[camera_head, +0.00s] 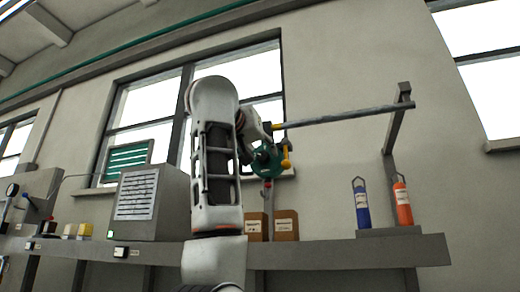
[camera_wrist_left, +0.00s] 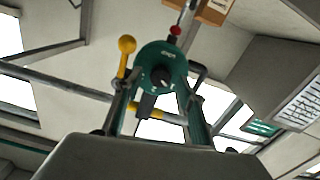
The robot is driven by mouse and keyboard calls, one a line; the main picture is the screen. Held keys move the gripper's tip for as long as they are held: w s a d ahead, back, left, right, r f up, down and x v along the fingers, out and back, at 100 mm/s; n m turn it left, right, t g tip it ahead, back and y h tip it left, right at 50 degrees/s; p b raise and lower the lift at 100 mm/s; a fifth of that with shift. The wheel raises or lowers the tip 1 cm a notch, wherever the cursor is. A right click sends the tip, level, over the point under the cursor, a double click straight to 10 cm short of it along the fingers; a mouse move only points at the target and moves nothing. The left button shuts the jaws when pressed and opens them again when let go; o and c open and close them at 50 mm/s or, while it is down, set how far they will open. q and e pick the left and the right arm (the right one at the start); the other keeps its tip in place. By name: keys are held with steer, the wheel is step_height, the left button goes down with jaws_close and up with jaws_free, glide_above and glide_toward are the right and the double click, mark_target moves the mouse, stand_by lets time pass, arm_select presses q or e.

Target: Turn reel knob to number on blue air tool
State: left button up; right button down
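A green reel (camera_head: 268,161) hangs under a horizontal rail in the head view, partly hidden by my left arm. In the left wrist view, the reel (camera_wrist_left: 160,65) faces me with a dark round knob (camera_wrist_left: 161,77) on its front; the knob's setting is too small to read. The blue air tool (camera_head: 361,205) stands upright on the shelf at the right, with a pale label whose number I cannot read. My right gripper is out of view.
A yellow-ended lever (camera_head: 286,160) sticks out beside the reel. An orange tool (camera_head: 402,204) stands beside the blue one. Two brown boxes (camera_head: 286,225) and a grey vented cabinet (camera_head: 150,205) stand on the shelf (camera_head: 330,252). The rail (camera_head: 335,117) runs right to a wall bracket.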

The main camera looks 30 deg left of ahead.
arm_select(q)
steer(key=shift+w+a, duration=0.15)
steer(key=shift+w, duration=0.15)
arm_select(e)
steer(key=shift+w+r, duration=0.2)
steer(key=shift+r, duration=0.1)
arm_select(q)
steer(key=shift+c, duration=0.5)
steer(key=c, duration=1)
steer(key=shift+c, duration=0.2)
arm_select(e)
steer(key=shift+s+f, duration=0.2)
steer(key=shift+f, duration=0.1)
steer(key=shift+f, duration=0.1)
